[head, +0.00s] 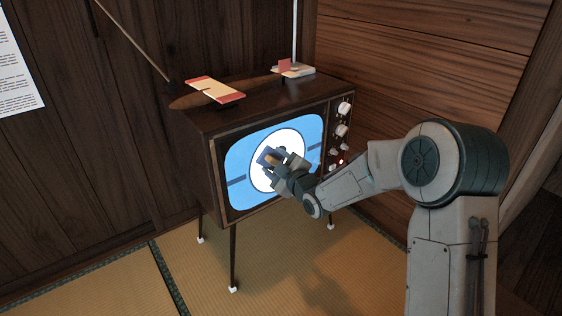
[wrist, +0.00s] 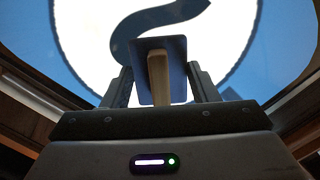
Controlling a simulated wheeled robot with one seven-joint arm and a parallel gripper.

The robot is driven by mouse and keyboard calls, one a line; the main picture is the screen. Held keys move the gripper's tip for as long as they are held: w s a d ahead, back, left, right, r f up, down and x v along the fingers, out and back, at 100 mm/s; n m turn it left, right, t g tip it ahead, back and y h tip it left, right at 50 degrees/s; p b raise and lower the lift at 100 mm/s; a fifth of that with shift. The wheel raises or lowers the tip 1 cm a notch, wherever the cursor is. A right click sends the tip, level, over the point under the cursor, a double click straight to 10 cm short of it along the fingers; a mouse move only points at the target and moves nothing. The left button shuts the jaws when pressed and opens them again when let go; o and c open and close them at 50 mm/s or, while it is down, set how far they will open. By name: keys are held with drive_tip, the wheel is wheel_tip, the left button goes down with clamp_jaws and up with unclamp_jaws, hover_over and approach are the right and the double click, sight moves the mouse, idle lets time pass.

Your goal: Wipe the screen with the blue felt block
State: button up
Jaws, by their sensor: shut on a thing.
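The screen (head: 240,160) is the lit front of an old wooden television and shows a blue field with a white disc. My gripper (head: 274,163) is in front of the disc, near the middle of the screen. It is shut on the blue felt block, which has a light wooden handle. In the wrist view the block (wrist: 175,55) sits between the two fingers of my gripper (wrist: 163,85), with the screen (wrist: 232,35) close behind it. I cannot tell whether the felt touches the glass. A dark curved figure shows on the white disc above the block.
The television cabinet (head: 200,135) stands on thin legs with white feet on tatami (head: 200,265). A model aeroplane (head: 215,90) lies on top, with antenna rods rising behind. Knobs (head: 343,130) line the right of the screen. Wooden walls close the corner behind.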

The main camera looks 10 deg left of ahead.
drive_tip(key=shift+s+a, duration=2.35)
drive_tip(key=shift+s, duration=0.3)
approach(249, 166)
drive_tip(key=shift+w+f, duration=0.4)
drive_tip(key=shift+w, duration=0.05)
drive_tip(key=shift+d, duration=0.1)
drive_tip(key=v, duration=0.2)
drive_tip(key=shift+s+d+f, duration=0.1)
drive_tip(key=shift+s+d, duration=0.1)
drive_tip(key=shift+d, duration=0.15)
